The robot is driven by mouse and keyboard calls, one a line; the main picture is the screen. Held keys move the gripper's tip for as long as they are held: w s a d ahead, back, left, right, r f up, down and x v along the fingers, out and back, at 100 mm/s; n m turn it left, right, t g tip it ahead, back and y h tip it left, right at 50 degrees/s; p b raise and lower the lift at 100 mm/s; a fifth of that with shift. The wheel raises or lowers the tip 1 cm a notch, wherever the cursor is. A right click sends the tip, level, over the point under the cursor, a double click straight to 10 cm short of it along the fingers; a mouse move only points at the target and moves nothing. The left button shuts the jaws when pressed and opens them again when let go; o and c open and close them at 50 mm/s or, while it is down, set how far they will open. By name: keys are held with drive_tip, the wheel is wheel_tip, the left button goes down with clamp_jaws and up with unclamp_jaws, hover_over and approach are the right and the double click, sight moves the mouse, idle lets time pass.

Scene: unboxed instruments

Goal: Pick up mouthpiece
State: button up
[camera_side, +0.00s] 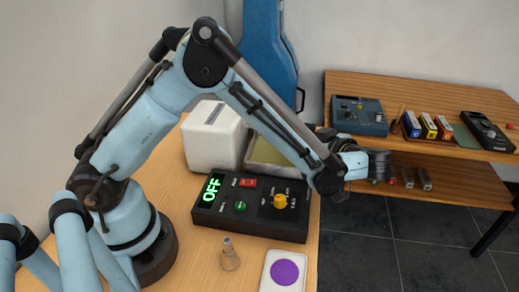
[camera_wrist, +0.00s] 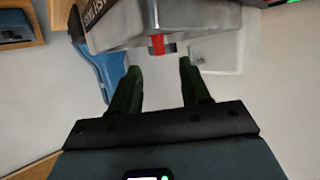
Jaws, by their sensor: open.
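A small tapered beige-grey piece (camera_side: 229,256), which looks like the mouthpiece, stands upright on the wooden table near the front in the side view. I cannot make it out in the wrist view. My gripper (camera_side: 380,164) is well above and to the right of it, out past the table's right edge and in front of the shelf unit. In the wrist view my gripper (camera_wrist: 159,68) shows two dark fingers spread apart, with nothing held between them.
A black control box (camera_side: 250,224) reading OFF stands behind the mouthpiece, and a white pad with a purple disc (camera_side: 285,272) lies right of it. A white box (camera_side: 214,148) and blue case (camera_side: 268,45) are farther back. The shelf unit (camera_side: 360,84) holds several small items.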

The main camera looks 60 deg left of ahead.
drive_tip(key=x, duration=0.7)
drive_tip(key=shift+c, duration=0.3)
clamp_jaws()
